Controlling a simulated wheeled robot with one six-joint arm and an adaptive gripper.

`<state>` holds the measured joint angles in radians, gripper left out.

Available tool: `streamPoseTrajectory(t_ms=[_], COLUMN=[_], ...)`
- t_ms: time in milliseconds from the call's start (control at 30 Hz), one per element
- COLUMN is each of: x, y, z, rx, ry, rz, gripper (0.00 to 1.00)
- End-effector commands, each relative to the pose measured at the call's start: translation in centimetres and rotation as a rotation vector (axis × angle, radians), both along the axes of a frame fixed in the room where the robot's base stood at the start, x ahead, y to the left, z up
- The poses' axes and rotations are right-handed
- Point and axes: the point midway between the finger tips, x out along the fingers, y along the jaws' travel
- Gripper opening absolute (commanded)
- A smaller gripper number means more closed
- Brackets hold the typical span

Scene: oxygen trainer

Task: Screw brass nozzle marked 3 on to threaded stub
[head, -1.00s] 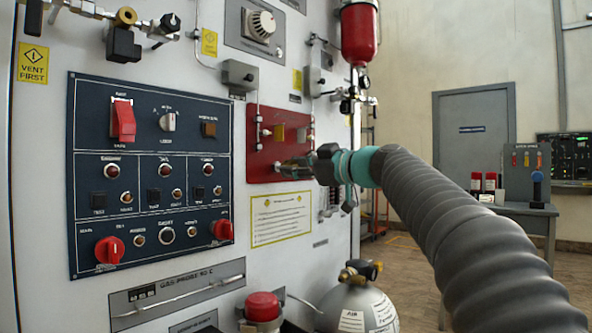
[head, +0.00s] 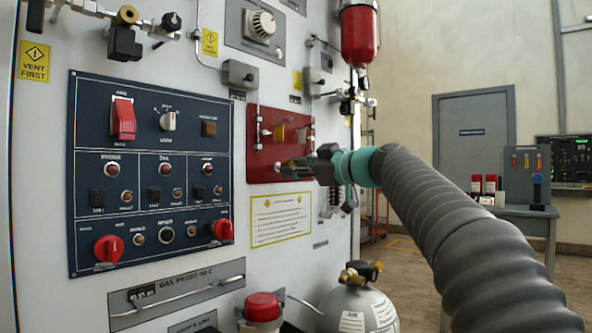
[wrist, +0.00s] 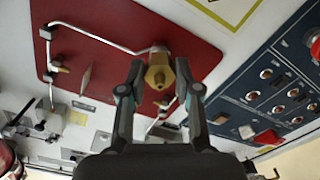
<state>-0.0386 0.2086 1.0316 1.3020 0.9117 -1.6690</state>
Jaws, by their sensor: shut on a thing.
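A brass nozzle (wrist: 158,74) with a hole in its end sits between my fingers in the wrist view, in front of the red plate (wrist: 100,42). No number can be read on it. My gripper (wrist: 158,84) is shut on the nozzle, one finger on each side. In the head view my gripper (head: 287,167) reaches from the right to the lower part of the red plate (head: 263,150). The threaded stub cannot be made out; the nozzle and fingers cover that spot. I cannot tell whether nozzle and stub touch.
Metal tubing (wrist: 95,34) and small fittings run across the red plate close to my fingers. A dark blue switch panel (head: 150,235) lies to the left in the head view. A gas cylinder (head: 362,312) stands below.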

Motion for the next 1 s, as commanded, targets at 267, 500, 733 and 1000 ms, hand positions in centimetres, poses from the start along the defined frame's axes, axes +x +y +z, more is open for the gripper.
streamPoseTrajectory(t_ms=[267,500,733,1000], x=[0.02,0.25,0.49,0.74], y=[0.03,0.3,0.59,0.95], z=[0.04,0.03,0.05,0.07], rx=[0.0,0.0,0.0,-0.001], ry=[0.0,0.0,0.0,-0.001], rz=[0.0,0.0,0.0,0.0], gripper=[0.02,0.02,0.02,0.02])
